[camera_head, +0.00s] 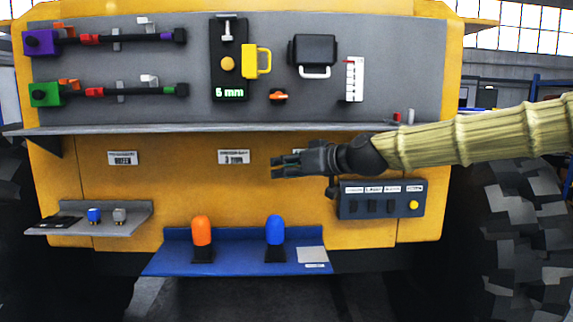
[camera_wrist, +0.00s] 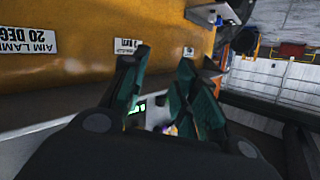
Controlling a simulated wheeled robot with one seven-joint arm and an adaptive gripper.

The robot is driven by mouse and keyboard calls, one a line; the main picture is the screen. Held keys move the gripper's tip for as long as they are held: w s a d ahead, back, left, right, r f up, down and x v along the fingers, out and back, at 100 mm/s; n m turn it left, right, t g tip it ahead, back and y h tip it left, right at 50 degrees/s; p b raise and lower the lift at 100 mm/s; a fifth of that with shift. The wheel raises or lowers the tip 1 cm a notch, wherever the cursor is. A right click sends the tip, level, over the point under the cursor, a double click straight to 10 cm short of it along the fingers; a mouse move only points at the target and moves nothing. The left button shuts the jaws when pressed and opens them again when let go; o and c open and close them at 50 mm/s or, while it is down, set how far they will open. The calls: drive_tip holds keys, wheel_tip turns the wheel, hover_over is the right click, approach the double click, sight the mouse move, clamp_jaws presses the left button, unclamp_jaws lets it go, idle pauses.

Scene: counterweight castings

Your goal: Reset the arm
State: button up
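My arm, in a ribbed pale-yellow sleeve, reaches in from the right edge of the head view. It ends in my dark gripper (camera_head: 275,166), in front of the yellow panel (camera_head: 190,185) and below the long grey shelf edge (camera_head: 230,129). The gripper points left. In the wrist view my gripper (camera_wrist: 163,62) shows two dark-green fingers spread apart with a clear gap. Nothing is held between them. A small green-lit display shows between the fingers in the wrist view, beyond them.
Below my gripper, a blue shelf (camera_head: 180,266) holds an orange-capped piece (camera_head: 202,231) and a blue-capped piece (camera_head: 275,230). A dark switch box (camera_head: 380,208) juts out below my wrist. A small grey shelf (camera_head: 75,231) is at left.

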wheel_tip(320, 180, down, 25)
drive_tip(key=s+a+m+g+h, duration=0.1)
drive_tip(key=m+g+h, duration=0.1)
drive_tip(key=s+d+f+m+g+h, duration=0.1)
drive_tip(key=s+f, duration=0.3)
drive_tip(key=f, duration=0.5)
drive_tip(key=s+d+f+m+g+h, duration=0.1)
drive_tip(key=s+f, duration=0.3)
drive_tip(key=f, duration=0.4)
drive_tip(key=s+d+f+m+g+h, duration=0.1)
drive_tip(key=s+f, duration=0.3)
drive_tip(key=f, duration=0.5)
drive_tip(key=s+d+f+g+h, duration=0.15)
drive_tip(key=s+d+f, duration=0.25)
drive_tip(key=s+f, duration=0.55)
drive_tip(key=s+d+f+g+h, duration=0.1)
drive_tip(key=s+d+f, duration=0.3)
drive_tip(key=s, duration=0.5)
drive_tip(key=s+d+f+m+g+h, duration=0.1)
drive_tip(key=s+d+f, duration=0.3)
drive_tip(key=s, duration=0.6)
drive_tip(key=s+d+f+m+g+h, duration=0.1)
drive_tip(key=s+d+f+h, duration=0.1)
drive_tip(key=s+d+f, duration=0.3)
drive_tip(key=s+f+b, duration=0.1)
drive_tip(key=s, duration=0.3)
drive_tip(key=shift+s+f+g, duration=0.2)
drive_tip(key=shift+s+g, duration=0.05)
drive_tip(key=shift+g, duration=0.1)
